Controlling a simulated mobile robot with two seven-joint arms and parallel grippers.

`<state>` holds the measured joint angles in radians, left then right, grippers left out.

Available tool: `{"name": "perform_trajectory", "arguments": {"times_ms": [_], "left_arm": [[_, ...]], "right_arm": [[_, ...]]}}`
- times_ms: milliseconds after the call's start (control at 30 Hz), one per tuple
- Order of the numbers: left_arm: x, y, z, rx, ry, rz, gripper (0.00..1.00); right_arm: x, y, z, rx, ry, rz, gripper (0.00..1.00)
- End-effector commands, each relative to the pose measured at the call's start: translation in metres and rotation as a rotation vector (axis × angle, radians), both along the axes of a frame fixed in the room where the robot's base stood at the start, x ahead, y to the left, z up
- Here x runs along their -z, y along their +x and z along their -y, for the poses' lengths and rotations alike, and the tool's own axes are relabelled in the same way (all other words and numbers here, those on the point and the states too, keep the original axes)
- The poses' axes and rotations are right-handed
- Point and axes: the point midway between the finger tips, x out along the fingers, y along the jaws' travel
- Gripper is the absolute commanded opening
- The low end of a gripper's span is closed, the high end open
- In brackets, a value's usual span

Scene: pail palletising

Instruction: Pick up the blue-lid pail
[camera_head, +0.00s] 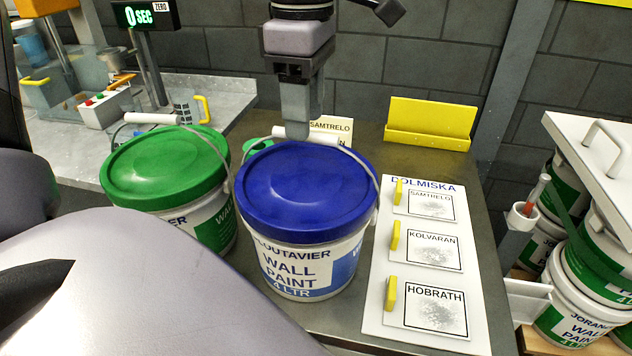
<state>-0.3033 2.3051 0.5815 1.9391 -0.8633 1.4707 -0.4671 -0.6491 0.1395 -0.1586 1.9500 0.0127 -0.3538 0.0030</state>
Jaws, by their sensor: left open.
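The blue-lid pail (307,196) is a white wall-paint pail with a blue lid. It stands upright on the dark worktop (345,325) in the middle of the head view. Its wire handle leans to the far side, with a white grip (325,142) just behind the lid's far edge. My left gripper (297,130) points down from the top of the view, its fingertips at the left part of that grip. It is open, seen edge-on, so I cannot tell whether the grip lies between the fingers. My right gripper is not in view.
A green-lid pail (165,170) stands close on the left, and part of another green lid shows behind. A white board (380,322) with labelled cards and yellow tabs lies on the right, near a yellow holder (430,122). Stacked pails (583,292) stand at far right.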

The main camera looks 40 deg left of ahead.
Motion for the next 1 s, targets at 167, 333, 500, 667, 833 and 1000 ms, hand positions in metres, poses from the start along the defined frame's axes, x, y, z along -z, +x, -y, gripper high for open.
{"name": "perform_trajectory", "arguments": {"times_ms": [167,333,500,667,833,1000], "left_arm": [[0.024,-0.002,0.002,0.001,0.0,-0.005,0.46],[0.048,-0.003,0.004,-0.001,0.0,-0.002,0.46],[0.055,-0.003,0.004,-0.002,-0.001,0.002,0.46],[0.055,-0.002,0.004,-0.003,-0.001,0.002,0.42],[0.055,-0.002,0.004,-0.003,-0.001,0.003,0.0],[0.054,-0.002,0.004,-0.003,-0.001,0.003,0.0]], "right_arm": [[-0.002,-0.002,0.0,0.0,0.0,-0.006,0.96],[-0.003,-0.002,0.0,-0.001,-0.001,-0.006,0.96],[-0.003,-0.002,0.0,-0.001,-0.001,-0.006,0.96],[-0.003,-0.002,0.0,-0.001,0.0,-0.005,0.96],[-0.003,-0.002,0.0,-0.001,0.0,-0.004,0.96],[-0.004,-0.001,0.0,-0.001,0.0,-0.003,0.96]]}}
